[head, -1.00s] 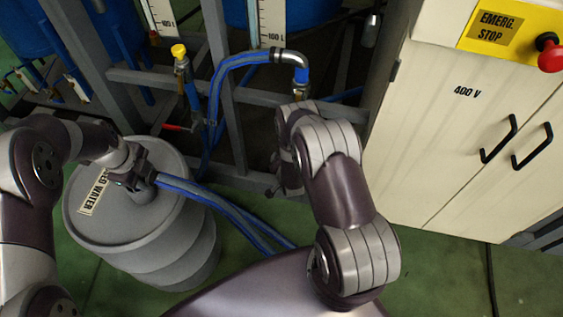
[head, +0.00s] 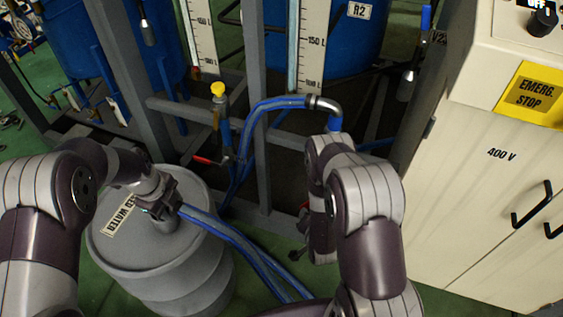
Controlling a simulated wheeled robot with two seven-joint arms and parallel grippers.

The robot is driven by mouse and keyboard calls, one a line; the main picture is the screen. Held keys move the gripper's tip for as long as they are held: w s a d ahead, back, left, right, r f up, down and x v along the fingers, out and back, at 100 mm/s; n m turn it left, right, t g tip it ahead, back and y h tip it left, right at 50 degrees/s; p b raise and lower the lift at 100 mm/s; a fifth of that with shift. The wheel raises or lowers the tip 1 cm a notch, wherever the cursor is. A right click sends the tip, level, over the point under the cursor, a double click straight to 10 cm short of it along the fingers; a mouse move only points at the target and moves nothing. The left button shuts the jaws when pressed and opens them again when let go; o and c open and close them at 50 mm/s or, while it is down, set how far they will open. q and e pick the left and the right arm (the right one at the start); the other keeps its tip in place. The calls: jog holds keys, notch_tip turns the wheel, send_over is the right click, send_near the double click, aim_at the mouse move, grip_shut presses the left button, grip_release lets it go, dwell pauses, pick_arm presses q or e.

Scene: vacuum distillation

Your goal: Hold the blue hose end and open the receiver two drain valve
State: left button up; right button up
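My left gripper (head: 165,207) is at the top of the grey waste water drum (head: 160,265), and appears closed around the end of the blue hose (head: 235,236). The hose runs from there down to the right, toward the floor. Receiver two (head: 345,45) is the blue tank labelled R2 at the back, behind a white level scale. My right arm (head: 365,215) reaches up in front of the frame below it. The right gripper's fingers are hidden or too dark to make out. I cannot pick out the receiver two drain valve with certainty; my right arm covers part of that area.
A red-handled valve (head: 204,160) and a yellow cap (head: 218,89) are on the pipework left of a grey post. Another blue hose (head: 270,104) arches to a metal elbow. The cream 400 V cabinet (head: 480,190) with its emergency stop label closes off the right side.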

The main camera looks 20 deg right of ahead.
pick_arm(q)
jog(key=shift+o, duration=1.2)
